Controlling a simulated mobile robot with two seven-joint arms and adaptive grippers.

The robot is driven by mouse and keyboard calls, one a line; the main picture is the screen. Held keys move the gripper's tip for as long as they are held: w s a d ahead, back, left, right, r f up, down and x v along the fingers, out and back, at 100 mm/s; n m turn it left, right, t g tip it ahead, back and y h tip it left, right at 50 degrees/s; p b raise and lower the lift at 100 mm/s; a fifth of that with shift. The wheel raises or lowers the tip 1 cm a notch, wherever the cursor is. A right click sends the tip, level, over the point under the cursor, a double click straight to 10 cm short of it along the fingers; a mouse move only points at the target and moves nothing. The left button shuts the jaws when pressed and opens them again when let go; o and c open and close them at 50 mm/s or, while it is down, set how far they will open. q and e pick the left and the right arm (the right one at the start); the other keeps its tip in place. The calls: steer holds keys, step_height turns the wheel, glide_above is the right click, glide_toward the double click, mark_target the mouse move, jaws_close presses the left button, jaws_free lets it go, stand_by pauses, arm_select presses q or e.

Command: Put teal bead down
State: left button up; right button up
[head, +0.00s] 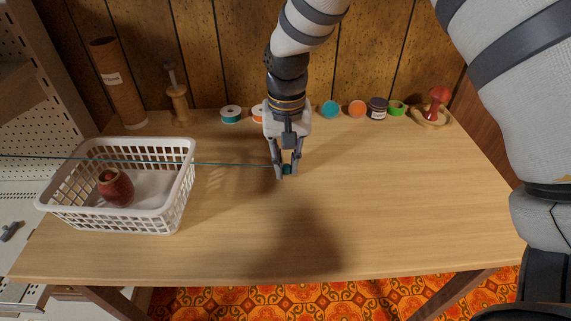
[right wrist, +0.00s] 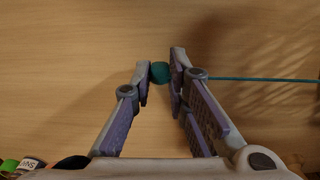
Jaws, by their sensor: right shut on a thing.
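The teal bead (right wrist: 160,72) sits between the fingertips of my right gripper (right wrist: 161,76) in the right wrist view. A thin teal cord (right wrist: 262,79) runs from the gripper toward the right edge there. In the head view my right gripper (head: 287,172) points down over the middle of the wooden table (head: 390,200), shut on the bead (head: 287,169), which is mostly hidden by the fingers. The cord (head: 230,165) stretches left from it, across the white basket. I cannot tell whether the bead touches the table. My left gripper is not in view.
A white basket (head: 155,215) holding a reddish-brown pot (head: 116,188) stands at the table's left. The table's front and right are clear.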

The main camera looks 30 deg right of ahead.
steer(key=shift+f, duration=0.55)
steer(key=shift+r, duration=0.1)
steer(key=o, duration=0.7)
